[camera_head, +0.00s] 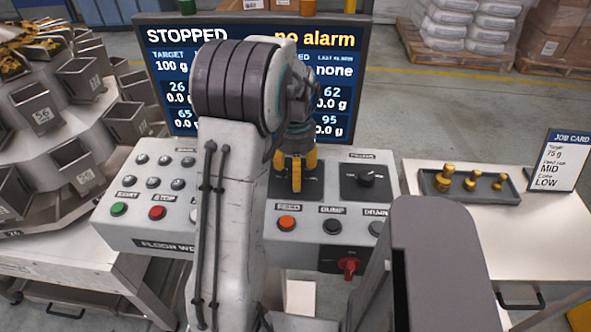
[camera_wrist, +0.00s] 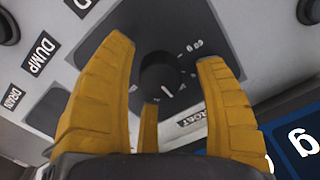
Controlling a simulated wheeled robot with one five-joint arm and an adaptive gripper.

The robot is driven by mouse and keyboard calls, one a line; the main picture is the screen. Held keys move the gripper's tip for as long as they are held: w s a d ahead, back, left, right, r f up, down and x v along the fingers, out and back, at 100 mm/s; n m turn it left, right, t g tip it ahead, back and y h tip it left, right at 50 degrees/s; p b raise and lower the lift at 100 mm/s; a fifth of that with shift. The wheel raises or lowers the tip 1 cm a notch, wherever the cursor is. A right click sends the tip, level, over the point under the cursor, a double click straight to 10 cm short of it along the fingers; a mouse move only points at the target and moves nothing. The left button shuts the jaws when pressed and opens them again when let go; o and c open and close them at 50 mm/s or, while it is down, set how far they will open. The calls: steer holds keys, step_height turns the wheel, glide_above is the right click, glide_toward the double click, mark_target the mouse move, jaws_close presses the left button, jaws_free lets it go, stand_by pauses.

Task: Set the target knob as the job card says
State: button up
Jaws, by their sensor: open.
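The target knob (camera_wrist: 160,78) is a black round knob with a white pointer mark on a dark plate, partly labelled "TARGET" in the wrist view. My gripper (camera_wrist: 165,53) is open over it, with yellow fingers on either side of the knob. I cannot tell whether they touch it. In the head view my gripper (camera_head: 295,162) points down at the panel and hides the knob. The job card (camera_head: 568,160) at the right reads target 75 g, MID and LOW. The screen (camera_head: 362,75) shows STOPPED, no alarm and target 100 g.
Another black knob (camera_head: 366,178) is right of my gripper. Green (camera_head: 118,208), red (camera_head: 157,212) and orange (camera_head: 287,222) buttons and a red switch (camera_head: 347,267) are on the panel. A tray (camera_head: 435,188) with brass weights stands on the right table. Weigher buckets (camera_head: 38,108) are at left.

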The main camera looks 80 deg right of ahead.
steer(key=c, duration=1.2)
steer(key=shift+c, duration=0.2)
steer(key=shift+n, duration=0.4)
steer(key=n, duration=0.3)
steer(key=shift+f+n, duration=0.1)
steer(key=shift+n, duration=0.2)
steer(key=shift+a+n+b, duration=0.1)
steer(key=shift+n+b, duration=0.25)
steer(key=shift+n, duration=1.85)
